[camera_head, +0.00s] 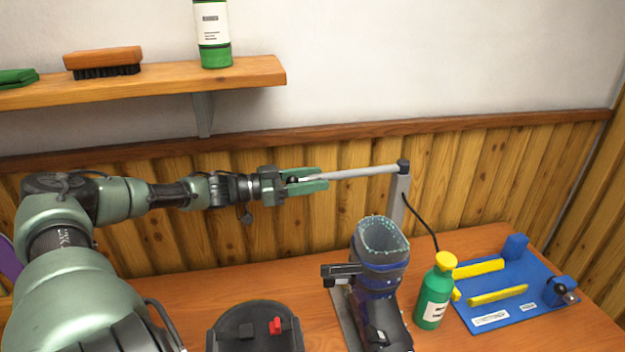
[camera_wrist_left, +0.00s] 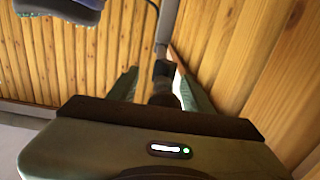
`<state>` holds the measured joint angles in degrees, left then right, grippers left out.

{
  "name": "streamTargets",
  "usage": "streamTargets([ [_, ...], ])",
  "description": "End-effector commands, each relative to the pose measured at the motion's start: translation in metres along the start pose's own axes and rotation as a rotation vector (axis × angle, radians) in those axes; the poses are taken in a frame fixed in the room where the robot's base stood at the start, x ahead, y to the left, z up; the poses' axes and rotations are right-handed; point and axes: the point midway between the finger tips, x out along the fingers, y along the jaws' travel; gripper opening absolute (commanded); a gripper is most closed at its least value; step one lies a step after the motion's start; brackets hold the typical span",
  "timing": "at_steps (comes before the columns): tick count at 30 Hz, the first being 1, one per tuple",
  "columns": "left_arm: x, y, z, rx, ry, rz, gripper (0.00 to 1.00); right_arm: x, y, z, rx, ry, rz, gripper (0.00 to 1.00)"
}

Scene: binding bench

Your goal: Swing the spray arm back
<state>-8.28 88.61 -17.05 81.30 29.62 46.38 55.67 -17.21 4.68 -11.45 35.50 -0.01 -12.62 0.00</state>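The spray arm (camera_head: 355,173) is a thin grey bar reaching left from the dark pivot on top of a grey post (camera_head: 397,205). Its free end lies between the green fingers of my left gripper (camera_head: 308,181). In the left wrist view, the arm's dark end (camera_wrist_left: 162,88) sits between the two fingers (camera_wrist_left: 160,92), with gaps showing at its sides, so the gripper looks open around it. Below the arm, a grey-blue boot (camera_head: 380,275) stands upright on the bench, its top opening ringed with light dots. My right gripper is not in view.
A green bottle with yellow cap (camera_head: 434,295) stands right of the boot, beside a blue board (camera_head: 515,290) with yellow bars. A dark round tray (camera_head: 235,330) with a red piece is at the front. A wooden shelf (camera_head: 165,85) hangs upper left. Panelled wall (camera_head: 330,220) is behind.

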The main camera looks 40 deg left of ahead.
Motion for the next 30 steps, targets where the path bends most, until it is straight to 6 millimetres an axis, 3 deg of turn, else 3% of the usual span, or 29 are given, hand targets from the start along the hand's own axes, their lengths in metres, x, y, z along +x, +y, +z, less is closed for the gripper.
streamTargets([
  [8,-0.009,0.001,0.000,-0.004,-0.008,0.002,0.50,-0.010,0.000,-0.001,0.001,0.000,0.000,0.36],
  [17,-0.054,0.000,-0.004,0.000,-0.007,-0.001,0.50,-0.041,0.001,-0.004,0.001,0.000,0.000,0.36],
  [24,-0.074,0.001,-0.001,0.001,-0.002,0.001,0.50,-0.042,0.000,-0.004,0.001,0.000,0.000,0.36],
  [30,-0.077,0.001,0.000,0.001,-0.001,0.000,0.50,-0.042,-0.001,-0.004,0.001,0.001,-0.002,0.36],
])
